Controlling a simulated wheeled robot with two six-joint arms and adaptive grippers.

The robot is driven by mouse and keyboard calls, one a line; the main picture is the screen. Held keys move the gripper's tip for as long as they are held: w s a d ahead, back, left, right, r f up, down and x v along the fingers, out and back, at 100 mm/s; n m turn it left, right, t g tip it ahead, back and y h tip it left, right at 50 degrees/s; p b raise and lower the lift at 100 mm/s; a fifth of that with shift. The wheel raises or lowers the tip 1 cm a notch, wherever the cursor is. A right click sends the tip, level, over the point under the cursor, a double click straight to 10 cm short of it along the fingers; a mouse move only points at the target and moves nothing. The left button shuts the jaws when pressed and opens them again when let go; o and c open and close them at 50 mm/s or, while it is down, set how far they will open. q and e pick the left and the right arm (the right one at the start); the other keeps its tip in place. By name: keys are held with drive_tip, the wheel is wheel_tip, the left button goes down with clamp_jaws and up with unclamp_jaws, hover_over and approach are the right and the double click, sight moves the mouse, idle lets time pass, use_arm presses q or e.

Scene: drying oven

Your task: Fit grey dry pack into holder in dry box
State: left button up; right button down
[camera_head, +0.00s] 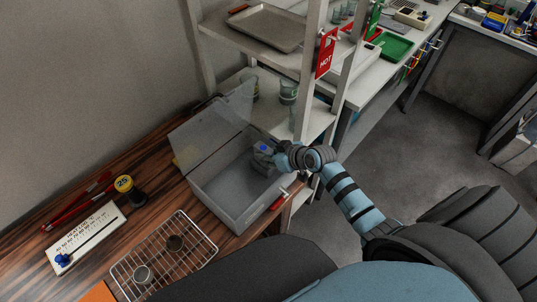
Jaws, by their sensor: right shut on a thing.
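The grey dry box (211,196) stands on the wooden bench with its see-through lid (206,128) raised at the back left. My right arm comes in from the right over the box's right wall. My right gripper (266,160) is inside the box opening, near its far right corner, and is shut on a dark grey thing with a blue spot, which looks like the grey dry pack (263,148). The gripper and pack overlap, so the pack's outline is hard to make out. I cannot make out the holder. My left gripper is out of view.
A shelf post (313,70) with a red HOT tag (326,54) rises close behind my right gripper.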

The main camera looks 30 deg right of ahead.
drive_tip(key=shift+f+b, duration=0.6)
drive_tip(key=shift+f, duration=0.2)
drive_tip(key=c, duration=1.2)
unclamp_jaws()
drive_tip(key=shift+r, duration=0.1)
drive_tip(key=shift+c, duration=0.2)
drive_tip(key=shift+r, duration=0.1)
drive_tip(key=shift+s+d+r, duration=0.15)
drive_tip(key=shift+s+r, duration=0.05)
drive_tip(key=shift+s, duration=0.05)
drive_tip(key=v, duration=1.1)
drive_tip(key=shift+s+a, duration=0.15)
drive_tip(key=shift+a, duration=0.05)
